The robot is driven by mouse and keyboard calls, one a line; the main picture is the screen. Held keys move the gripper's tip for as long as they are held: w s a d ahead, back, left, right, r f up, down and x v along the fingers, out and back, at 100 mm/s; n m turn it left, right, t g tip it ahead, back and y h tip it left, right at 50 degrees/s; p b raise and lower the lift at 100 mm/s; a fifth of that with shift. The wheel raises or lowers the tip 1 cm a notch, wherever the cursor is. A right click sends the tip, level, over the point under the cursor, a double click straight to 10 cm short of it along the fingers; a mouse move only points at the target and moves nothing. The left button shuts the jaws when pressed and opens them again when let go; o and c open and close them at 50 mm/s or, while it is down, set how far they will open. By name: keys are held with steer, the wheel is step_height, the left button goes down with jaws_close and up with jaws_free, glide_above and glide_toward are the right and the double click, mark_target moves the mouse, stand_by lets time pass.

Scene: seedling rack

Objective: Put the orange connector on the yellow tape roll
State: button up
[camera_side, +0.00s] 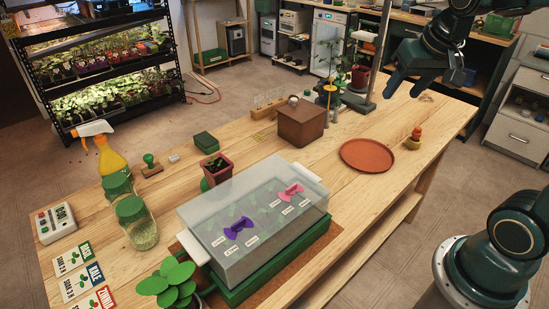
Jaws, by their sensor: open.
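The yellow tape roll (412,145) lies on the wooden table near its right edge, right of the terracotta saucer. The small orange connector (416,133) sits on top of the roll; it is too small to tell exactly how it is seated. My gripper (408,84) is in the upper right, raised above the table and above the roll in the picture. It is open and empty, apart from the connector.
The terracotta saucer (367,155) is just left of the roll. A brown box (301,124) and a plant on a stand (330,90) are farther left and back. A clear-lidded propagator (255,220) fills the front. The table right of the saucer is mostly clear.

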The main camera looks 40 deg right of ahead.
steer(key=s+a+n+t+y, duration=0.1)
steer(key=s+a+n+y, duration=0.1)
steer(key=s+a+n, duration=0.4)
steer(key=s+a, duration=0.3)
steer(key=s, duration=0.1)
steer(key=shift+s+a+f, duration=0.15)
steer(key=shift+s+f, duration=0.1)
steer(key=shift+f, duration=0.15)
